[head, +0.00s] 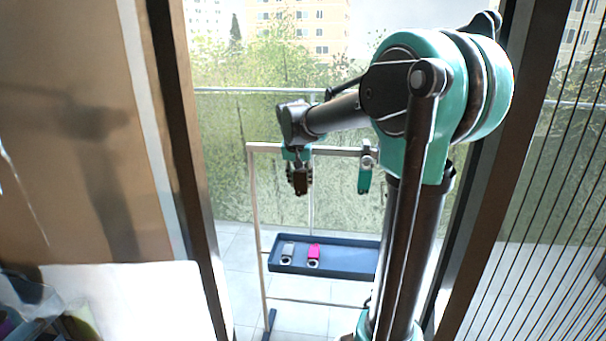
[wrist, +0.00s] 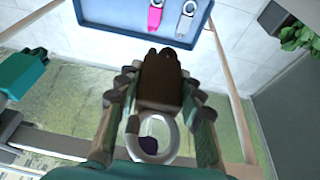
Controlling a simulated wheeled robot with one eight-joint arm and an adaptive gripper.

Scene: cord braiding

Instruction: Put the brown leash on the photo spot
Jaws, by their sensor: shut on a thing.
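The brown leash (wrist: 160,80), a dark brown bundle with a pale ring, is between the fingers of my gripper (wrist: 160,112) in the wrist view. The fingers are shut on it from both sides. In the head view my gripper (head: 298,166) is near the rack's top rail, and the brown leash (head: 300,184) hangs below it, above and apart from the blue tray (head: 350,262). The tray also shows in the wrist view (wrist: 108,14). I cannot make out which surface is the photo spot.
A grey leash (head: 288,250) and a pink leash (head: 314,252) lie at the tray's left end; its right part is bare. A teal leash (head: 364,180) hangs from the rack's rail (head: 335,150). Door frames stand on both sides. A plant (wrist: 300,38) shows at right in the wrist view.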

